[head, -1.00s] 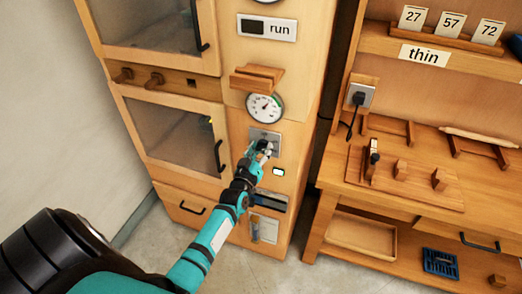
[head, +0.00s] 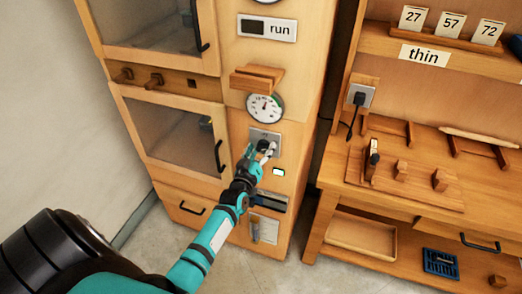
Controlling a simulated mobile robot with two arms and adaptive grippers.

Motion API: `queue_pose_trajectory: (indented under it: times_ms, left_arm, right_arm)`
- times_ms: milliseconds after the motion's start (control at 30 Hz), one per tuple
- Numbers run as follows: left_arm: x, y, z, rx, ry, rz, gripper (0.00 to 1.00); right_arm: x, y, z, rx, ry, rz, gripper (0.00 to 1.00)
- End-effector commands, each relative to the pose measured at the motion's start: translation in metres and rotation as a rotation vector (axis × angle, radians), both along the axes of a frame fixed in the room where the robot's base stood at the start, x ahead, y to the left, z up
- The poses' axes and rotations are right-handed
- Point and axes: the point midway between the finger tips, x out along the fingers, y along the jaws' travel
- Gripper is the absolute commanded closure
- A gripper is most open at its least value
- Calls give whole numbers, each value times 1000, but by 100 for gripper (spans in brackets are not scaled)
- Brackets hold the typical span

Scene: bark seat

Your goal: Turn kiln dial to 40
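The kiln (head: 230,70) is a tall wooden cabinet with a round white gauge (head: 264,107) on its front. The gauge's needle points roughly up; its numbers are too small to read. Below it, a dark dial knob (head: 264,145) sits on a grey plate (head: 272,135). My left gripper (head: 260,152) is at the knob, its fingers spread on either side of it. The fingers look open, and they hide part of the knob and plate. I cannot tell whether a fingertip touches the knob. My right gripper is not in view.
A small lit white panel (head: 278,172) is just right of my gripper. A wooden ledge (head: 257,78) juts out above the gauge. Kiln doors with dark handles (head: 219,157) are at left. A wooden bench (head: 420,185) stands at right.

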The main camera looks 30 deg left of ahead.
Motion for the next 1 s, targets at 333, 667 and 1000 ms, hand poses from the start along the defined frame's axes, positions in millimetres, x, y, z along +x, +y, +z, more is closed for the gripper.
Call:
queue_pose_trajectory:
  times_ms: [333, 667, 1000]
  left_arm:
    - [-9, -2, 0, 0, 0, 0, 35]
    - [-74, -18, -1, -1, 2, 0, 35]
    - [-115, -28, 0, 0, 0, 0, 35]
  right_arm:
    - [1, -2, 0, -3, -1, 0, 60]
    - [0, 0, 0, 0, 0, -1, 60]
    - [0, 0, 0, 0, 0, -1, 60]
